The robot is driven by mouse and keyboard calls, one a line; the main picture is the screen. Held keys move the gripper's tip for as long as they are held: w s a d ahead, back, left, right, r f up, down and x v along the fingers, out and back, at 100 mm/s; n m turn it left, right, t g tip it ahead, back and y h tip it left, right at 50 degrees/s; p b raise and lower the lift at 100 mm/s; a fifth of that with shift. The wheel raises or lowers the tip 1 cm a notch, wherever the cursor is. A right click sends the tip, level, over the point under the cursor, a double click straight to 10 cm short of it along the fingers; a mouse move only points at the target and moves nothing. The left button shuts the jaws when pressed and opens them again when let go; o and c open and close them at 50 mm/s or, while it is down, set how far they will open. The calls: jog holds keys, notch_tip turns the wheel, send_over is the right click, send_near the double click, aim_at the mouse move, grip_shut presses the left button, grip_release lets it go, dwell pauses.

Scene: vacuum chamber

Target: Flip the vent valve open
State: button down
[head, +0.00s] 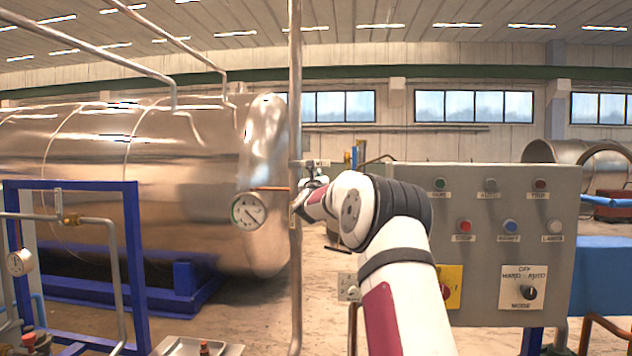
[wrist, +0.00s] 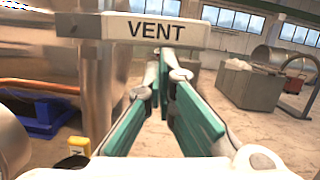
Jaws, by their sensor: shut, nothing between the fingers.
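The VENT label plate (wrist: 155,30) spans the top of the wrist view, fixed by the vertical metal pipe (wrist: 96,90). In the head view that pipe (head: 295,90) rises left of my arm, with small fittings (head: 313,167) where the vent valve sits. The valve's lever cannot be clearly made out, so its position cannot be told. My gripper (wrist: 164,62) has teal finger pads that come together at the tips, just below the label and right of the pipe. It is shut and holds nothing. In the head view my wrist hides most of the gripper.
A pressure gauge (head: 249,211) sits left of the pipe, before the large steel tank (head: 190,150). A grey control panel (head: 480,275) with buttons and a mode knob stands right of my arm. A blue frame (head: 130,250) stands at left.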

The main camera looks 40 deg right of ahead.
jog(key=r+n, duration=0.1)
jog(key=r+n+y, duration=0.1)
jog(key=n, duration=0.1)
jog(key=r+n+t, duration=0.1)
jog(key=shift+s+d+r+n+b, duration=0.25)
jog(key=shift+s+r+n+b, duration=0.05)
jog(key=shift+n+b, duration=0.1)
notch_tip(320, 180, up, 8)
jog(key=n+y+b, duration=0.4)
jog(key=n, duration=0.9)
send_over(320, 164)
jog(key=w+a, duration=0.2)
jog(key=a, duration=0.2)
jog(key=shift+w+a+r, duration=0.2)
jog(key=shift+w+r, duration=0.05)
jog(key=shift+w, duration=0.15)
